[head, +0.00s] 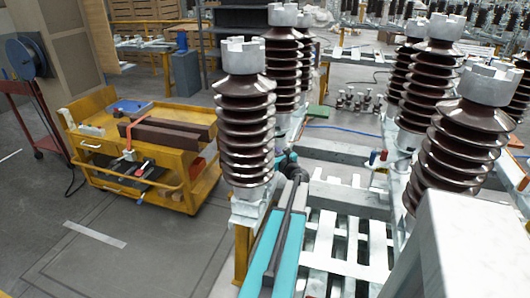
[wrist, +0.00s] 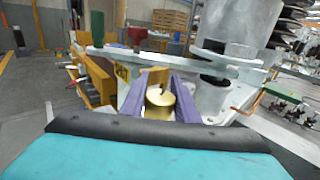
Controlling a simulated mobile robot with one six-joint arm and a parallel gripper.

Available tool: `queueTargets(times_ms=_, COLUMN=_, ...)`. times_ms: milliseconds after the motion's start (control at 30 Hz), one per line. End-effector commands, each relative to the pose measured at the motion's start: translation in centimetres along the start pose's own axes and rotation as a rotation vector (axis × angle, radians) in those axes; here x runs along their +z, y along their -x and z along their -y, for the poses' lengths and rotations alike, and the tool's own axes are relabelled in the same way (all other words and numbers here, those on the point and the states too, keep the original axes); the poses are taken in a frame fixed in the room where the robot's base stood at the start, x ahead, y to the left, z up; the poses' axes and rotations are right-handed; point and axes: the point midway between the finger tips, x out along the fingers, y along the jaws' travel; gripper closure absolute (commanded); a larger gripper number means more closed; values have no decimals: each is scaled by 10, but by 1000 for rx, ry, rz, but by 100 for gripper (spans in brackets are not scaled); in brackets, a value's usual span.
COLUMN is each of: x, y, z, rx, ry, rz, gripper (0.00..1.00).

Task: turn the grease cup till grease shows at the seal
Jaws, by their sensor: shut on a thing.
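In the wrist view, the brass grease cup (wrist: 160,103) sits between the two purple fingers of my gripper (wrist: 160,97). The fingers are shut on the cup's sides. The cup is by the pale metal frame, left of a grey cylindrical housing (wrist: 212,96) under an insulator base. I cannot make out a seal or any grease. The cup cannot be made out there.
A yellow trolley (head: 140,150) with tools stands left of the frame. Brown ribbed insulators (head: 465,140) stand at right on pale slatted beams (head: 345,245). In the wrist view, a copper-coloured rod (wrist: 252,100) juts out right of the housing. Grey floor lies open at lower left.

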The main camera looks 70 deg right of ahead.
Motion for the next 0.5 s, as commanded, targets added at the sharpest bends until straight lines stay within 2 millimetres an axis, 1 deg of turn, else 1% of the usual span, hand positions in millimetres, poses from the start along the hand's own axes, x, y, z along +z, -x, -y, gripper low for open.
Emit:
queueTargets(times_ms=33, x=-1, y=-1, z=-2, rx=-19, ry=0, rz=4, gripper=94)
queueTargets(times_ms=500, x=-2, y=0, z=6, rx=-227, ry=0, rz=4, gripper=95)
